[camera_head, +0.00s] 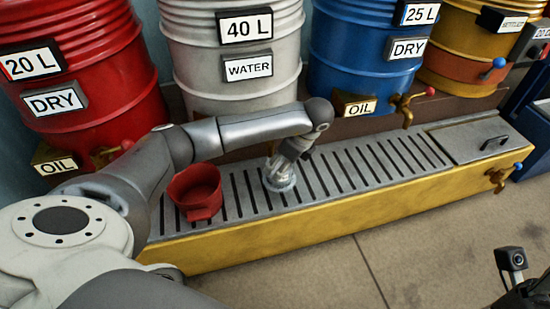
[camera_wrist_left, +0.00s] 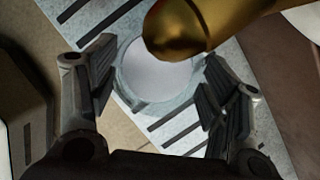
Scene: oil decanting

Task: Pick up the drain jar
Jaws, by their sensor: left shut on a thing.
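The drain jar (camera_head: 279,183) is a clear glass jar. It stands upright on the slatted drip tray, in front of the white drum. My left gripper (camera_head: 284,170) reaches down over it and is shut on it. In the left wrist view the jar's round rim and pale inside (camera_wrist_left: 155,78) lie between the two dark fingers. A brass tap (camera_wrist_left: 185,28) hides part of the jar's far side there. Whether the jar's base touches the slats is hard to tell. My right gripper's fingers are not in view.
A red pot (camera_head: 195,192) stands on the tray (camera_head: 400,155) left of the jar. Red (camera_head: 85,80), white (camera_head: 200,60) and blue (camera_head: 350,50) drums line the back, with brass taps. The slats right of the jar are clear.

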